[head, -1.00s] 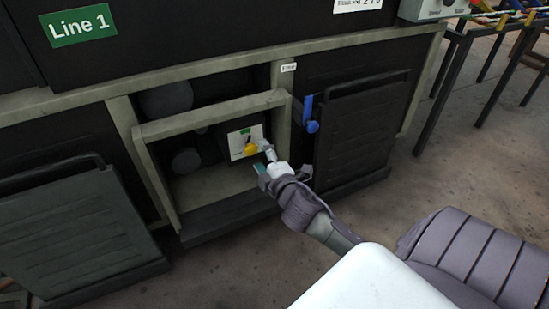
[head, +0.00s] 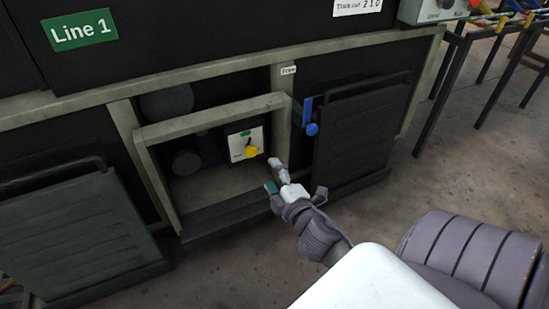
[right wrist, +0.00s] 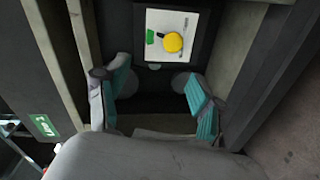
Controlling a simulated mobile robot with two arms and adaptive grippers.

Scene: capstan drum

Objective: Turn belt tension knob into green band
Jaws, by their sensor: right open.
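The yellow belt tension knob (head: 251,152) sits on a white plate (head: 237,143) inside the open bay. Its black pointer is directed at the green band (head: 245,133) near the plate's upper edge. In the right wrist view the knob (right wrist: 173,42) is clear of my fingers, and its pointer is directed left at the green band (right wrist: 150,36). My right gripper (head: 273,175) is open and empty, below and right of the knob, apart from it. Its teal-padded fingers (right wrist: 160,88) are spread in the wrist view. My left gripper is not in view.
A pale frame (head: 210,118) surrounds the bay opening. A blue handle (head: 311,128) is on the right post beside a dark panel (head: 362,130). Another dark panel (head: 75,235) leans at the left. Floor at the right is clear up to a rack.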

